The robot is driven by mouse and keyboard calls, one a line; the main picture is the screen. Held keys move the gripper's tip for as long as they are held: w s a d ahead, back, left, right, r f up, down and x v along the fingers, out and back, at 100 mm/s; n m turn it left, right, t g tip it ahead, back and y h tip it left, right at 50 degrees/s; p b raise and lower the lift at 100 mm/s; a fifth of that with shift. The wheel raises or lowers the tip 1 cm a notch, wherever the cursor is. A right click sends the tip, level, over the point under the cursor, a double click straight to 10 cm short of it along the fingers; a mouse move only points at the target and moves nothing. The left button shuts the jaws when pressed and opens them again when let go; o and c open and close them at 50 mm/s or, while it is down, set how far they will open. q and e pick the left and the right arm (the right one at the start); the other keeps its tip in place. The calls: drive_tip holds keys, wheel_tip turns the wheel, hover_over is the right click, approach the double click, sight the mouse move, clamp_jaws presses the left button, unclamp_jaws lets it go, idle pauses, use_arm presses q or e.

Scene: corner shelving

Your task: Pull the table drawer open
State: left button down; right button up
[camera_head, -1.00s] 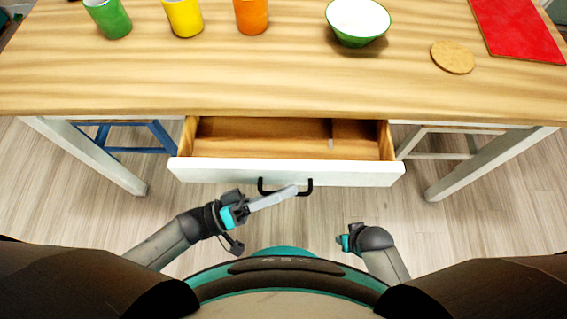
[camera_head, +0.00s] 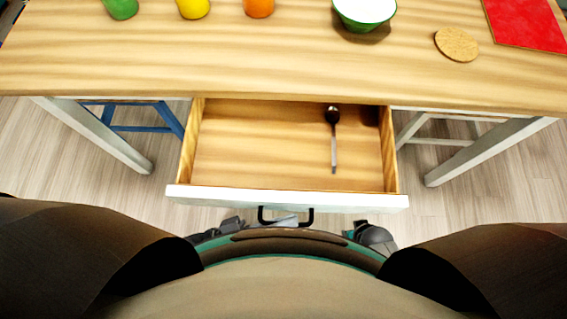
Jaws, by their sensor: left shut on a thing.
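The table drawer (camera_head: 285,196) is pulled well out from under the wooden table (camera_head: 290,70), and its inside is in plain view. A dark spoon (camera_head: 333,125) lies in it, right of the middle. The black drawer handle (camera_head: 264,215) is on the white front. My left gripper (camera_head: 287,219) is at the handle and shut on it; my own body hides most of the gripper below. My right gripper (camera_head: 352,230) is low, right of the handle and apart from it. It is mostly hidden, so its jaws cannot be made out.
On the table stand a green cup (camera_head: 122,8), a yellow cup (camera_head: 193,8), an orange cup (camera_head: 259,8) and a green-white bowl (camera_head: 365,14). A cork coaster (camera_head: 457,44) and red mat (camera_head: 528,22) lie right. A blue stool (camera_head: 135,128) and a pale stool (camera_head: 440,142) flank the drawer.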

use_arm(q)
drive_tip(key=shift+a+f, duration=0.1)
drive_tip(key=c, duration=1.2)
unclamp_jaws()
